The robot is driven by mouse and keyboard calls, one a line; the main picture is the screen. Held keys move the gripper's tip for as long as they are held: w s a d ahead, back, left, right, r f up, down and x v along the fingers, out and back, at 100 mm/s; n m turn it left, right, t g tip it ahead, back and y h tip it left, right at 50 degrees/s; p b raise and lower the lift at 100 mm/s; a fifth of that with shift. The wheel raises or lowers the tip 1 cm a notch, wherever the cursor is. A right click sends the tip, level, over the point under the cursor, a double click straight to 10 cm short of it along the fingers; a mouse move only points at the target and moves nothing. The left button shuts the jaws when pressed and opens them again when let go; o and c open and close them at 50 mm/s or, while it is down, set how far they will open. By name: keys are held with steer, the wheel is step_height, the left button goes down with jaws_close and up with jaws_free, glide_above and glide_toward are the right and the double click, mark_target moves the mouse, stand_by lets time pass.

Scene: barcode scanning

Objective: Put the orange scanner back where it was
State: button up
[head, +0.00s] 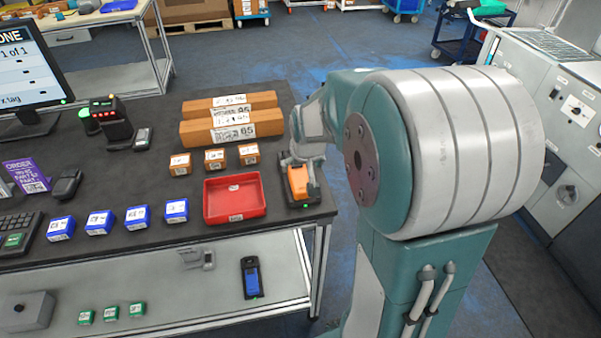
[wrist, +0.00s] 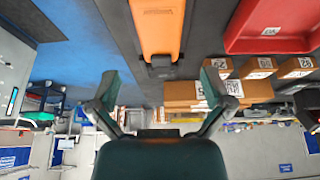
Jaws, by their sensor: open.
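The orange scanner (head: 297,183) lies at the right end of the dark table, just right of the red tray, on or against a dark piece with a small green light. Whether that piece is a separate holder I cannot tell. My gripper (head: 303,163) is right at the scanner, partly covering it in the head view. In the wrist view my gripper (wrist: 159,74) has its two fingers spread wide with nothing between the tips. The orange scanner (wrist: 158,28) shows there beyond the fingertips, roughly centred between them, its dark end towards me.
The red tray (head: 234,198) is close on the left of the scanner. Small orange boxes (head: 215,160) and long cardboard boxes (head: 232,124) stand behind it. Blue boxes (head: 137,217) line the front. The table's right edge is close by; a lower shelf holds a blue handheld device (head: 251,278).

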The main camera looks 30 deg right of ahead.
steer(key=d+v, duration=0.1)
steer(key=v, duration=0.6)
steer(key=s+a+r+n, duration=0.1)
steer(key=s+a+r, duration=0.1)
steer(key=s+a, duration=0.4)
steer(key=s+a+r+n+t+y, duration=0.1)
steer(key=s+a+r+n, duration=0.1)
steer(key=s+a, duration=0.5)
steer(key=s+r, duration=0.1)
steer(key=s, duration=0.3)
steer(key=shift+s, duration=0.35)
steer(key=shift+a, duration=0.25)
